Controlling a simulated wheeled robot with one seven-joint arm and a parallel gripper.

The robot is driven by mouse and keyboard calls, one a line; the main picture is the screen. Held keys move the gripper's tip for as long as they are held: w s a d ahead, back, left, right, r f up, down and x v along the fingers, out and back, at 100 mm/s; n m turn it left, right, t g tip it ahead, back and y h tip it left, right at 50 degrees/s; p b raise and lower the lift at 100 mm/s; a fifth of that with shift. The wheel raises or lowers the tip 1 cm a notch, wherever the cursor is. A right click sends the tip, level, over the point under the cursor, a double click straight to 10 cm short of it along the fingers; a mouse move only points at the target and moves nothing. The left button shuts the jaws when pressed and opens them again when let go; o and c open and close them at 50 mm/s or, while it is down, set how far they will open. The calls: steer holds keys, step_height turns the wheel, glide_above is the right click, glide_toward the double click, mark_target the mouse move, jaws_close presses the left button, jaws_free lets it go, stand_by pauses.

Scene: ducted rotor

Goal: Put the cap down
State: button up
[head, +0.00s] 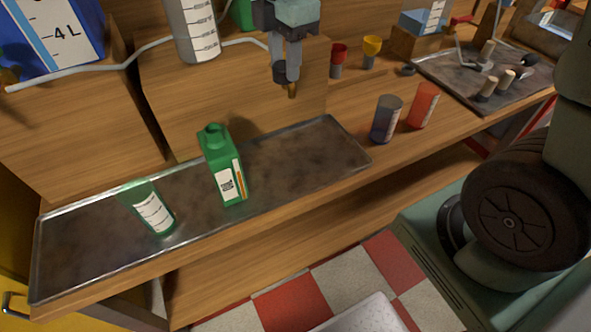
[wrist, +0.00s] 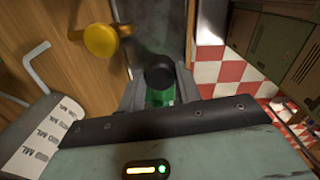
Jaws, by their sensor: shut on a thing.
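My gripper (head: 286,82) hangs above the back edge of the metal tray (head: 290,160), right of the green bottle, pointing down. In the wrist view my gripper (wrist: 159,88) is shut on a small dark round thing, which I take to be the cap (wrist: 158,76). A patch of green shows just below it; I cannot tell whether this is part of the cap or something beyond.
A clear green-tinted beaker (head: 151,209) stands on the tray's left part. The tray's right part is bare. A dark cup (head: 386,120) and a red cup (head: 423,105) stand right of the tray. A wooden box (head: 230,85) rises behind. A yellow knob (wrist: 101,41) is near my gripper.

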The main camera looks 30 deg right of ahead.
mark_target(288, 173)
step_height(288, 173, down, 27)
steer(key=shift+r, duration=0.15)
stand_by(0.4)
steer(key=shift+f, duration=0.2)
steer(key=o, duration=1)
steer(key=shift+r, duration=0.1)
steer(key=shift+c, duration=0.2)
